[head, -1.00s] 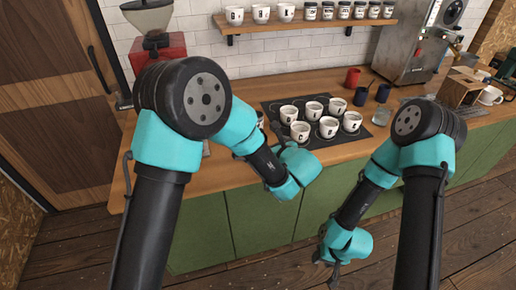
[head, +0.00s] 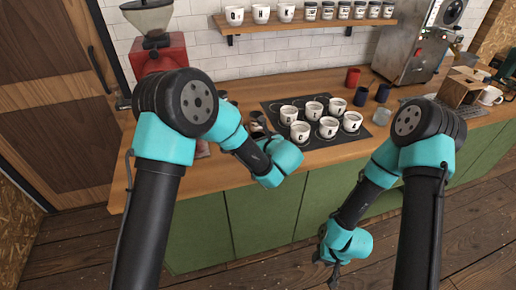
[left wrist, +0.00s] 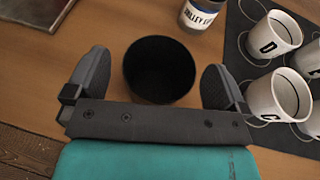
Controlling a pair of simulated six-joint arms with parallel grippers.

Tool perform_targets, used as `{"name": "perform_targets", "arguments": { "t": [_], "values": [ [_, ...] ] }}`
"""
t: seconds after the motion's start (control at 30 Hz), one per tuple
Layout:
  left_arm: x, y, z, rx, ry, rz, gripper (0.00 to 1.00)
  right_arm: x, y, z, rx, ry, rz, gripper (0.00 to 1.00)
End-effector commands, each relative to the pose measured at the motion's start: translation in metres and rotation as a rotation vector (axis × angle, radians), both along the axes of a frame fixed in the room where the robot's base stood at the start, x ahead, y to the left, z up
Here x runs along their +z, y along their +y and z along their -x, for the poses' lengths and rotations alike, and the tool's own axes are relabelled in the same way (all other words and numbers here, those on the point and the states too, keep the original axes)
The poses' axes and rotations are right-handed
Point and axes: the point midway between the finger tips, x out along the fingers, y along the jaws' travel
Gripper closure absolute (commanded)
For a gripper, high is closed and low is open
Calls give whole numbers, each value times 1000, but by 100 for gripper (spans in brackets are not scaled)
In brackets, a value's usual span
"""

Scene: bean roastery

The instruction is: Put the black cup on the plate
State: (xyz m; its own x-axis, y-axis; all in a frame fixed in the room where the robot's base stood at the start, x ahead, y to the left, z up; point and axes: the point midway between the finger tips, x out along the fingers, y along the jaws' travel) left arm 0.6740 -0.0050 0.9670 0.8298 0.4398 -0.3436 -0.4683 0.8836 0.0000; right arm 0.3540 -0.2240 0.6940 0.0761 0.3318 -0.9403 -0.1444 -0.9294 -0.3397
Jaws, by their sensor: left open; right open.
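The black cup (left wrist: 158,68) stands upright on the wooden counter in the left wrist view, its dark mouth facing the camera. My left gripper (left wrist: 158,78) is open, with one finger on each side of the cup and a gap at both sides. In the head view my left wrist hides much of this spot, and I cannot clearly make out the cup there. My right gripper (head: 334,274) is open and empty, low in front of the green cabinets. I cannot identify a plate for certain; a dark flat thing (left wrist: 35,10) lies at the left wrist view's top left.
A labelled jar (left wrist: 199,12) stands just beyond the cup. White lettered cups (head: 300,131) stand on a black mat (head: 333,142) to the right. A red mug (head: 352,78), dark blue mugs (head: 361,96) and a glass (head: 411,106) stand farther right. A red grinder (head: 160,55) is at left.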

Motion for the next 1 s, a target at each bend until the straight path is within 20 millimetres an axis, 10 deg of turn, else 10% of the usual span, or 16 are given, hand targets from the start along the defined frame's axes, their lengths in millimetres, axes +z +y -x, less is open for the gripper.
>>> {"name": "perform_targets", "arguments": {
  "t": [0.63, 1.0],
  "values": [
    [-6, 7, -14, 0, 0, 0, 0, 0, 0, 0, 0, 0, 0, 57],
    [-6, 7, -14, 0, 0, 0, 34, 0, 0, 0, 0, 0, 0, 57]
  ]
}}
